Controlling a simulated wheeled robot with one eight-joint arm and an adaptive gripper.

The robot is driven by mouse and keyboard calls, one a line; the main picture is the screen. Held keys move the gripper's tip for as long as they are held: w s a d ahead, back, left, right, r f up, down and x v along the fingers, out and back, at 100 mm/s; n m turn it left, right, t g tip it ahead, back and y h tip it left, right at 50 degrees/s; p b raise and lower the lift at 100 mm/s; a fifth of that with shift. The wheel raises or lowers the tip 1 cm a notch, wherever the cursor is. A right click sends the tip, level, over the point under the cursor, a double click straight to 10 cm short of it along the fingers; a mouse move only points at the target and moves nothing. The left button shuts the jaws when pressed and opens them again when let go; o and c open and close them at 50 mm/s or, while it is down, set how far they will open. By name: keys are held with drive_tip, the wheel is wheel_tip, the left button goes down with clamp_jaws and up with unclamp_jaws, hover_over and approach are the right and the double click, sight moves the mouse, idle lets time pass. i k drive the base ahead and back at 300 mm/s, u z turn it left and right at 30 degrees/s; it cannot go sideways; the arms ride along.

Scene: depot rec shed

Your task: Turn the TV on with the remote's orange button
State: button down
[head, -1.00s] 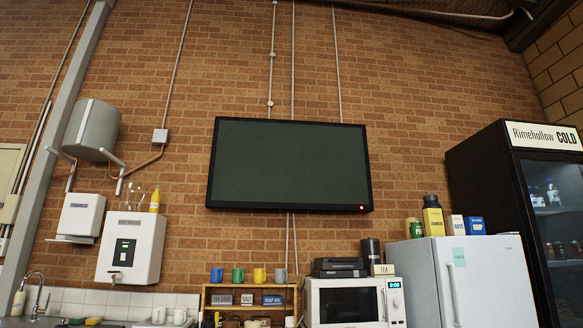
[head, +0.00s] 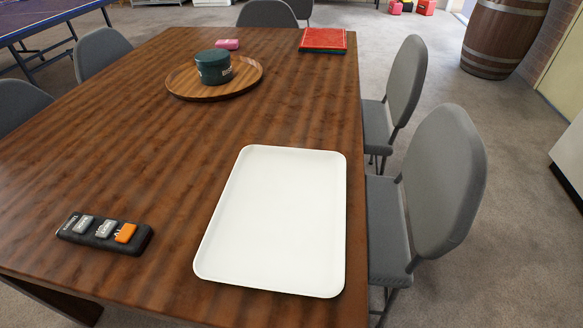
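A dark remote (head: 104,233) lies flat on the wooden table (head: 130,150) near its front left. It has two grey buttons and an orange button (head: 125,233) at its right end. Nothing covers the remote. The TV does not show in the current head view. My gripper does not show either.
A white tray (head: 275,222) lies to the right of the remote. Behind are a round wooden board (head: 183,88) with a green tin (head: 213,67), a pink item (head: 228,44) and a red item (head: 323,39). Grey chairs (head: 440,185) line the right side. Bare table surrounds the remote.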

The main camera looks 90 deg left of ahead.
sight(126, 232)
drive_tip(key=u, duration=1.85)
drive_tip(key=k, duration=1)
drive_tip(key=u, duration=3.05)
